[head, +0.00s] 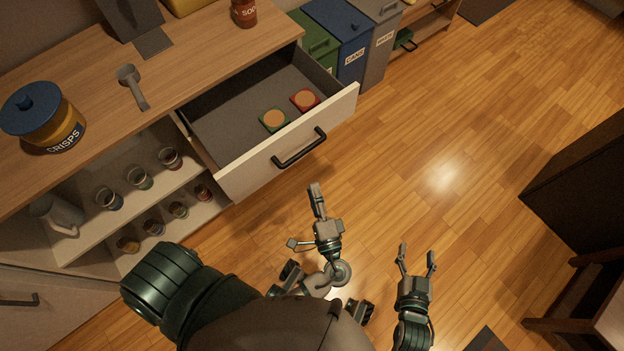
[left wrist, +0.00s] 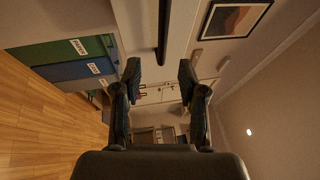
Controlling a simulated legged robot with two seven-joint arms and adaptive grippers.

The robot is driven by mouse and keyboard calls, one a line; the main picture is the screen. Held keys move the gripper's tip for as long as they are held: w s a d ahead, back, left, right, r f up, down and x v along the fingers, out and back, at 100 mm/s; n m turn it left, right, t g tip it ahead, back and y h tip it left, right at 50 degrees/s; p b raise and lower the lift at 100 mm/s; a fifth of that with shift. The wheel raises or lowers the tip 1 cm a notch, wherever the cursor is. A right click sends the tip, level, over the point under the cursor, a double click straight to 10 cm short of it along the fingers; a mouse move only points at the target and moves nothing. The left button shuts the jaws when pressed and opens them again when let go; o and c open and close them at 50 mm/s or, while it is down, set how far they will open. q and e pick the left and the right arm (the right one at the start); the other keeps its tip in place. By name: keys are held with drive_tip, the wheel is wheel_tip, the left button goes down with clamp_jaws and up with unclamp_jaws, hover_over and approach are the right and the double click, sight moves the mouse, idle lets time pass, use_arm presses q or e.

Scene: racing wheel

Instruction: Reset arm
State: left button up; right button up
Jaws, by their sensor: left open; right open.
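My left gripper (head: 304,216) is open and empty, in front of the pulled-out drawer (head: 240,187) and its black handle (head: 299,147). In the left wrist view its two dark fingers (left wrist: 160,75) stand apart, with a dark bar, which looks like the drawer handle (left wrist: 163,32), beyond them. My right gripper (head: 417,260) is open and empty, to the right of the left one, with wooden floor beneath it in the picture. Both grippers appear apart from the furniture.
The drawer holds two coasters, one green (head: 273,119) and one red (head: 305,100). A crisps jar (head: 45,118) and a scoop (head: 132,86) sit on the countertop. Bins (head: 348,47) stand beyond the drawer. A dark cabinet (head: 580,185) stands at right; the floor between is clear.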

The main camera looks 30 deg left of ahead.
idle(0.6)
